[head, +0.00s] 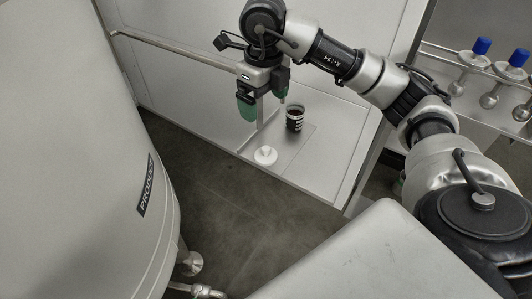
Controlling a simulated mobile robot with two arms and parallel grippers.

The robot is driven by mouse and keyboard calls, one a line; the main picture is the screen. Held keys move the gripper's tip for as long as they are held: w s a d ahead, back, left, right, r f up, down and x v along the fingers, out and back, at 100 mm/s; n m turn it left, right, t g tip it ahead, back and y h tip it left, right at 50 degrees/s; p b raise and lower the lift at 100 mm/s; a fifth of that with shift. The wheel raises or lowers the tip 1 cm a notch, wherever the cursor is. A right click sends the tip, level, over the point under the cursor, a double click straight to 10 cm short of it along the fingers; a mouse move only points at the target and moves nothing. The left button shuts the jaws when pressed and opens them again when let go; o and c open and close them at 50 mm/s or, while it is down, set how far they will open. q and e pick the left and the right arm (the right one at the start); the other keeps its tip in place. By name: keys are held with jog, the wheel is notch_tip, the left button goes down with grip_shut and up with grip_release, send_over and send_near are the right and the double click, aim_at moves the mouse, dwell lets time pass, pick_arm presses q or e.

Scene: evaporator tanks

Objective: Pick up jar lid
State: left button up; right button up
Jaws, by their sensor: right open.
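A small white round piece with a raised middle, which looks like the jar lid (265,155), lies on the metal ledge near its front edge. A dark jar with a label (295,119) stands upright on the ledge, behind and to the right of the lid. My right gripper (266,103) points down with its green-tipped fingers apart and nothing between them. In the picture it is above the lid and to the left of the jar, apart from the lid. My left gripper is not in view.
A large tank marked PRODUCT (95,190) fills the left side. A horizontal rail (175,48) runs along the metal panel behind my gripper. Blue-topped fittings (482,47) stand on a rack at the right. Dark floor (245,220) is open below the ledge.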

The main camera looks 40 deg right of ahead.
jog(key=b, duration=0.2)
send_near(264, 147)
notch_tip(264, 147, down, 5)
jog(key=shift+s+f, duration=0.1)
notch_tip(264, 147, down, 5)
jog(key=shift+f, duration=0.3)
jog(key=c, duration=1)
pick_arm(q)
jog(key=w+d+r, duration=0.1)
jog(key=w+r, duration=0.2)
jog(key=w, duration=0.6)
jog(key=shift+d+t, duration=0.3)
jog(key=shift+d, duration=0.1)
pick_arm(e)
jog(key=shift+r, duration=0.15)
